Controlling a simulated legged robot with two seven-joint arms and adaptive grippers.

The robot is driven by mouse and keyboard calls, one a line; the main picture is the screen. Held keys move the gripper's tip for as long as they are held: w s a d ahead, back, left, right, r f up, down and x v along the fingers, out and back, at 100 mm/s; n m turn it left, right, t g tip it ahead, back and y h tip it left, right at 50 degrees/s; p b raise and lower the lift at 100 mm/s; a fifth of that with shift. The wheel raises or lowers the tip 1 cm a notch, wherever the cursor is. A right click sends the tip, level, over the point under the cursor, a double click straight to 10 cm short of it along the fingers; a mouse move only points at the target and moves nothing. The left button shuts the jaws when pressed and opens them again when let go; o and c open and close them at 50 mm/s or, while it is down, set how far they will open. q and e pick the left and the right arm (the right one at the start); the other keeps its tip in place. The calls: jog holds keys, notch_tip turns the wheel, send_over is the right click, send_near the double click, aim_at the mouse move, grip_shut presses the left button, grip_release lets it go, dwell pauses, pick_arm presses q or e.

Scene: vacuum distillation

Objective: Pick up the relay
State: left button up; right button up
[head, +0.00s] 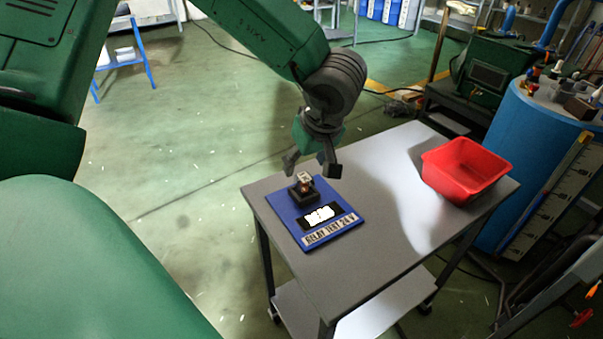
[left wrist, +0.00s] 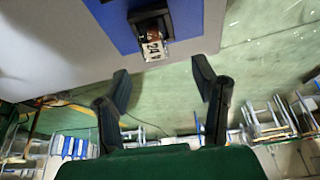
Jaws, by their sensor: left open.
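The relay (head: 304,181) is a small clear and copper-coloured block seated in a black socket (head: 303,194) on a blue board (head: 337,215) marked "RELAY TEST 24 V". The board lies on a grey table. In the left wrist view the relay (left wrist: 153,47) shows a "24 V" label and lies beyond the fingertips, between their lines. My left gripper (head: 311,163) is open and empty, above and just behind the relay, pointing down. Its two spread fingers also show in the left wrist view (left wrist: 162,82). They appear apart from the relay. My right gripper is not in view.
A red bin (head: 465,169) stands at the table's right rear. The grey table top (head: 385,235) is otherwise clear. A blue drum (head: 540,150) with tools on top stands close by at the right, and a green machine (head: 490,75) stands behind.

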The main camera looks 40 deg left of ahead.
aim_at(305, 178)
pick_arm(q)
jog(key=shift+w+f, duration=0.2)
jog(key=shift+f, duration=0.55)
jog(key=shift+d+f, duration=0.15)
jog(key=shift+d, duration=0.1)
jog(key=shift+d+f+b, duration=0.1)
jog(key=shift+d+b, duration=0.2)
jog(key=shift+d, duration=0.15)
jog(key=b+x, duration=0.1)
jog(key=x, duration=0.1)
jog(key=a+x, duration=0.1)
jog(key=x, duration=0.2)
jog(key=shift+a+b, duration=0.1)
jog(key=shift+b, duration=0.3)
jog(key=shift+a+f, duration=0.1)
jog(key=shift+a, duration=0.3)
jog(key=shift+d, duration=0.45)
jog(key=c, duration=0.9)
jog(key=shift+d+r, duration=0.25)
jog(key=shift+d, duration=0.1)
grip_shut()
jog(key=shift+a, duration=0.3)
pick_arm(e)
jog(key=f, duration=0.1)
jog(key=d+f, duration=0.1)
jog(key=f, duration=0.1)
